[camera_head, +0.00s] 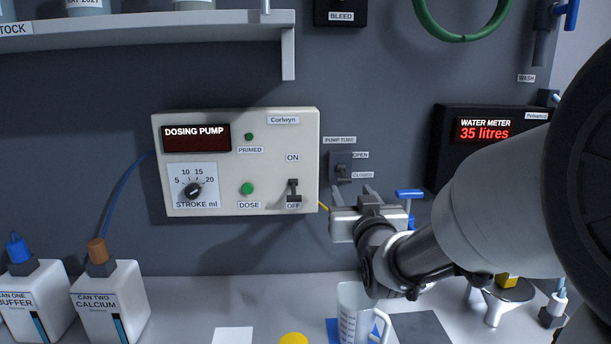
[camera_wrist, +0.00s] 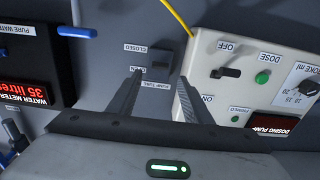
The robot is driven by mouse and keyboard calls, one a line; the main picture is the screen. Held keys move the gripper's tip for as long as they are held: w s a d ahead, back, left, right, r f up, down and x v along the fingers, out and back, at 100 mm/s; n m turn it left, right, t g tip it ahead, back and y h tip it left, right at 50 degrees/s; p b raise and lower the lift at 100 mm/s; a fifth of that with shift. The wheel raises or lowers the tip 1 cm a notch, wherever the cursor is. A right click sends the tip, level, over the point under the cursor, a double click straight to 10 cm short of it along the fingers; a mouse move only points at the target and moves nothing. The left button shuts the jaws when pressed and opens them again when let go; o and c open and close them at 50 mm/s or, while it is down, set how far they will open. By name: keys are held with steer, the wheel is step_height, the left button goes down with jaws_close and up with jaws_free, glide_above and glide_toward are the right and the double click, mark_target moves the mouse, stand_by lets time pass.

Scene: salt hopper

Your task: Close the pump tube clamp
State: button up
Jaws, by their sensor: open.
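The pump tube clamp (camera_head: 340,166) is a small dark block on the grey wall, right of the dosing pump, with OPEN labelled above and CLOSED below. A small lever shows on it, but I cannot tell its setting for sure. My gripper (camera_head: 354,191) is open and empty, just below the clamp in the head view, fingers pointing at the wall. The wrist view is upside down. There the clamp (camera_wrist: 168,58) lies beyond my open fingers (camera_wrist: 160,80), and the left fingertip overlaps the OPEN label. I cannot tell whether a finger touches the clamp.
The dosing pump (camera_head: 240,205) stands close left of the clamp, with a yellow tube (camera_wrist: 176,16) leaving it. A water meter (camera_head: 450,122) and a blue-handled tap (camera_head: 409,194) are to the right. A clear jug (camera_head: 352,308) stands on the bench below my gripper.

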mark_target(344, 181)
steer(key=w, duration=0.9)
steer(key=shift+w, duration=0.15)
steer(key=c, duration=1.1)
steer(key=shift+o, duration=0.2)
steer(key=f+t+b, duration=0.1)
steer(key=b, duration=0.4)
steer(key=shift+f, duration=0.15)
steer(key=shift+w+r+t+b, duration=0.1)
steer(key=shift+r+t+b, duration=0.15)
steer(key=shift+b, duration=0.45)
steer(key=shift+r, duration=0.15)
steer(key=o, duration=1.1)
steer(key=shift+c, duration=0.2)
